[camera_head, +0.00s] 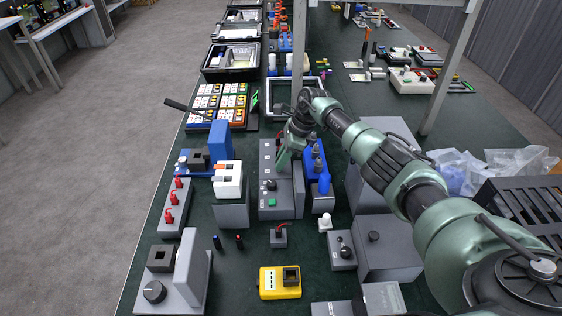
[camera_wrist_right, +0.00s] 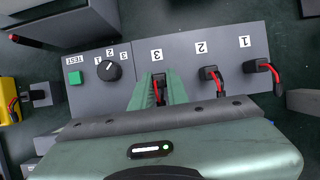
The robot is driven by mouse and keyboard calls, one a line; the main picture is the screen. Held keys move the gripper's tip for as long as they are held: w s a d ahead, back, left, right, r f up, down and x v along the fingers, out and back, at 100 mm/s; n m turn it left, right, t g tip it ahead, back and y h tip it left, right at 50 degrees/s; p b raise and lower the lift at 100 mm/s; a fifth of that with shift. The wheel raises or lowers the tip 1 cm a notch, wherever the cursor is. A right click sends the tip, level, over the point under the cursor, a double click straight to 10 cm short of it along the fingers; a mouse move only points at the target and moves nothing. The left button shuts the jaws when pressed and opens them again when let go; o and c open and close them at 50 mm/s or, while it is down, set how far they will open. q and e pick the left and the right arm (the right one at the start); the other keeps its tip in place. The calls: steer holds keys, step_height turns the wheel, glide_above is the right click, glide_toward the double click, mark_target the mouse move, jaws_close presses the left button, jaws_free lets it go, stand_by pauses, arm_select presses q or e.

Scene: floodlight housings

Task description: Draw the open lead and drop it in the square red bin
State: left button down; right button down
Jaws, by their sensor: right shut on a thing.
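The grey test panel (camera_head: 283,206) stands mid-table, with a green TEST button (camera_wrist_right: 75,77) and a black selector knob (camera_wrist_right: 109,70). In the right wrist view it has three numbered red leads with black plugs. Lead 3 (camera_wrist_right: 158,88) is between the fingers of my right gripper (camera_wrist_right: 158,92), which is shut on it at its place on the panel. Lead 2 (camera_wrist_right: 212,78) and lead 1 (camera_wrist_right: 270,72) stand free beside it. In the head view my right gripper (camera_head: 283,157) hides this part of the panel. I cannot make out a square red bin. My left gripper is out of view.
A blue-topped block (camera_head: 315,160) stands close right of the panel, and a white-and-grey fixture (camera_head: 230,185) close left. A grey box with red clips (camera_head: 173,205) is farther left. A yellow device (camera_head: 280,283) lies in front. An open-topped tray (camera_head: 280,95) is behind.

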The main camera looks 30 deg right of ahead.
steer(key=shift+r, duration=0.45)
steer(key=shift+r+p, duration=0.25)
steer(key=shift+p, duration=0.05)
steer(key=shift+r+p, duration=0.6)
steer(key=shift+r, duration=0.5)
